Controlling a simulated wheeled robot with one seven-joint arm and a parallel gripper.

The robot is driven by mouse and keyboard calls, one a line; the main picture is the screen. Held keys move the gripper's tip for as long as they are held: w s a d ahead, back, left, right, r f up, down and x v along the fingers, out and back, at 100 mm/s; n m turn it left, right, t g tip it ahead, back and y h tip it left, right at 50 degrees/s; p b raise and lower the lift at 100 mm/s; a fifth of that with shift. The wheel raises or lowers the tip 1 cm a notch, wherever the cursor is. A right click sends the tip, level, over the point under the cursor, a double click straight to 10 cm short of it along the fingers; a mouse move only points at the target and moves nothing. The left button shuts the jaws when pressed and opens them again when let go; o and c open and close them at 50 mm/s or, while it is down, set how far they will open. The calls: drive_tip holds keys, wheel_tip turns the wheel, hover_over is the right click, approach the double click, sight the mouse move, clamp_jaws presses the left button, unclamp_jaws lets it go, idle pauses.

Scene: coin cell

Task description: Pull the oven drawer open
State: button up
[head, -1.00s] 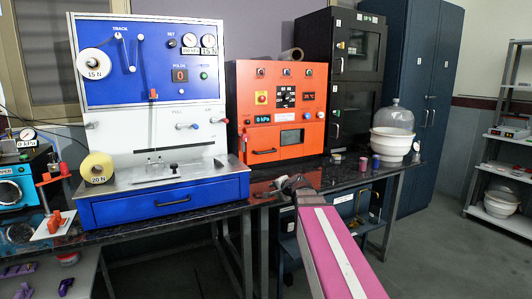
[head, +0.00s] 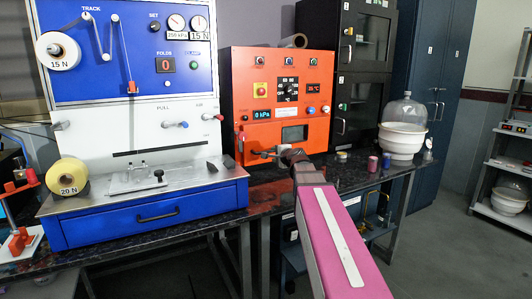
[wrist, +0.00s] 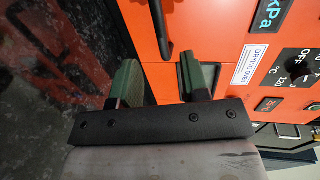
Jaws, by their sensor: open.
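The orange drying oven (head: 240,90) stands on the dark bench in the head view. Its drawer has a dark bar handle (head: 262,153) low on the front, left of my gripper (head: 285,153). The drawer looks shut. In the wrist view, the black handle (wrist: 158,22) shows at the top against the orange front (wrist: 205,20). My gripper (wrist: 160,78) is open, with two green-and-black fingers apart and nothing seen between them. The handle's near end lies just beyond the gap between the fingertips. I cannot tell whether a finger touches it.
A blue-and-white test machine (head: 150,180) stands left of the oven, with a yellow roll (head: 68,174). Small cups (head: 373,163) and a white bowl under a glass dome (head: 402,140) stand to the right. A black cabinet (head: 345,70) is behind. The floor in front is open.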

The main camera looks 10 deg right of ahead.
drive_tip(key=x, duration=1)
clamp_jaws()
